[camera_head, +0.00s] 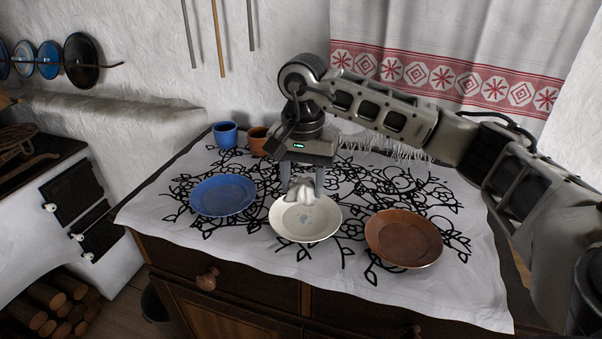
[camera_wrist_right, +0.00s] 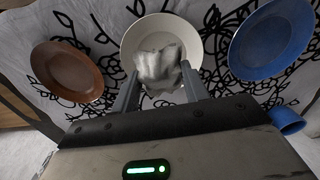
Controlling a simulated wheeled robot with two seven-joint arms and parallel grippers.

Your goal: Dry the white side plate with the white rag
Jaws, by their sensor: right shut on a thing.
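The white side plate (camera_head: 307,230) lies on the cloth-covered cabinet top, between a blue plate and a brown plate. It shows at the top middle of the right wrist view (camera_wrist_right: 142,36). My right gripper (camera_head: 302,190) points down over the plate and is shut on the white rag (camera_head: 298,191), a crumpled bundle. In the right wrist view the rag (camera_wrist_right: 160,62) sits between the two fingers, over the plate's near part. Whether it touches the plate is hard to tell. Small grey-blue spots show on the plate's face. My left gripper is not in view.
The blue plate (camera_head: 223,195) lies to the left, the brown plate (camera_head: 403,238) to the right. A blue cup (camera_head: 226,135) and a brown cup (camera_head: 258,141) stand at the back. A white curtain (camera_head: 450,65) hangs behind. The cloth's front strip is clear.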

